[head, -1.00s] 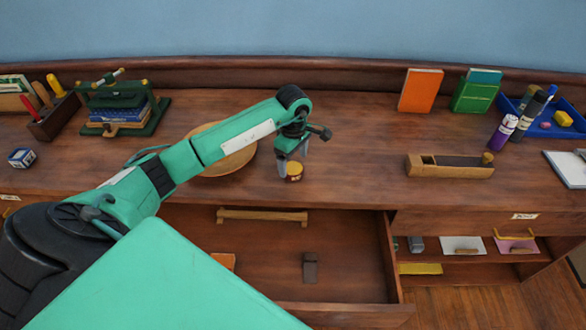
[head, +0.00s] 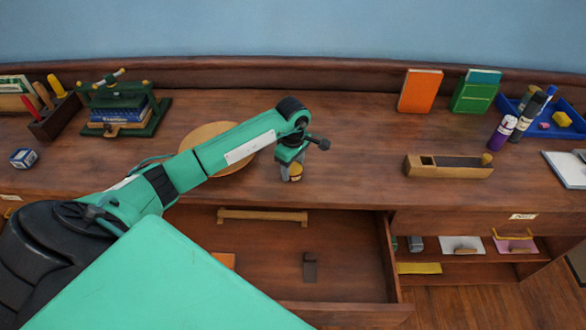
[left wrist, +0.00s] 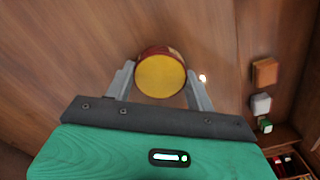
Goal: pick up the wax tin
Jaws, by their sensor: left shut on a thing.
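The wax tin (head: 296,172) is a small round tin with a yellow lid and a dark red side. It is on or just above the wooden desk top, near its front edge; I cannot tell for sure whether it touches the wood. My left gripper (head: 291,175) points down at it from above, its fingers on either side. In the left wrist view the tin (left wrist: 161,75) shows its yellow lid between the two fingertips of the left gripper (left wrist: 160,86), which is shut on it. My right gripper is not in view.
An open drawer (head: 345,260) below the desk top holds a wooden bar and a dark block. A round wooden plate (head: 232,163) lies behind my left arm. A wooden plane (head: 448,166) stands to the right, with clear desk between it and the tin.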

